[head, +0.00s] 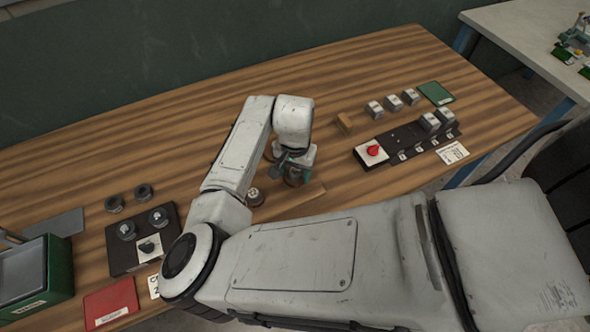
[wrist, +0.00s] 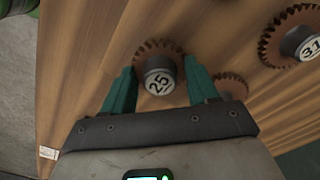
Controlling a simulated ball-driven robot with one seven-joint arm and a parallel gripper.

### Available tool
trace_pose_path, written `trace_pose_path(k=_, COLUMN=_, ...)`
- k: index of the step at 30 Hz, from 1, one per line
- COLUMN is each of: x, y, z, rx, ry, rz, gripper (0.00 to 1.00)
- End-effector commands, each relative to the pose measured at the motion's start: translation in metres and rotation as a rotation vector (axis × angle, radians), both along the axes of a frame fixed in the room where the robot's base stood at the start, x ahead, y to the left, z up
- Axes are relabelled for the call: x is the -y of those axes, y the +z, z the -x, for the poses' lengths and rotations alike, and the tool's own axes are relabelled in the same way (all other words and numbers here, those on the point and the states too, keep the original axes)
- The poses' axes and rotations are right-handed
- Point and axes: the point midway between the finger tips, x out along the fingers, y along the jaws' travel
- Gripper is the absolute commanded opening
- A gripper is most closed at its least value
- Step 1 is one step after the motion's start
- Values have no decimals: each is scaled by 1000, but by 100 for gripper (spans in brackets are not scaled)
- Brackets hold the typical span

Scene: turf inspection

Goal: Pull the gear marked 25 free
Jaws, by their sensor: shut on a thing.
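The gear marked 25 (wrist: 158,47) is a rusty brown toothed wheel with a grey hub; the hub's white face carries the black number 25 in the wrist view. My gripper (wrist: 160,68) has teal fingers on either side of that hub, and it is shut on this gear. A gear marked 31 (wrist: 289,24) lies at the upper right of the wrist view. Another rusty gear (wrist: 232,86) is partly hidden behind the right finger. In the head view my gripper (head: 297,174) is low over the wooden table, and my arm hides part of this area.
A dark panel with knobs (head: 120,258) and a red folder (head: 110,303) lie left. A green box (head: 60,268) stands at the far left. A dark strip with a red knob (head: 372,150) and several grey blocks are at the right. The table's back is clear.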

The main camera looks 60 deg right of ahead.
Motion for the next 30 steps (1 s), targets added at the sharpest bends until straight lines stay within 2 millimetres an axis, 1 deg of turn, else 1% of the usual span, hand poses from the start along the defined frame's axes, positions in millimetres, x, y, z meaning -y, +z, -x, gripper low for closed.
trace_pose_path(k=5, x=0, y=3, z=0, rx=0, ry=0, rz=1, gripper=29)
trace_pose_path(k=24, x=0, y=47, z=0, rx=0, ry=0, rz=1, gripper=29)
trace_pose_path(k=30, x=0, y=50, z=0, rx=0, ry=0, rz=-1, gripper=29)
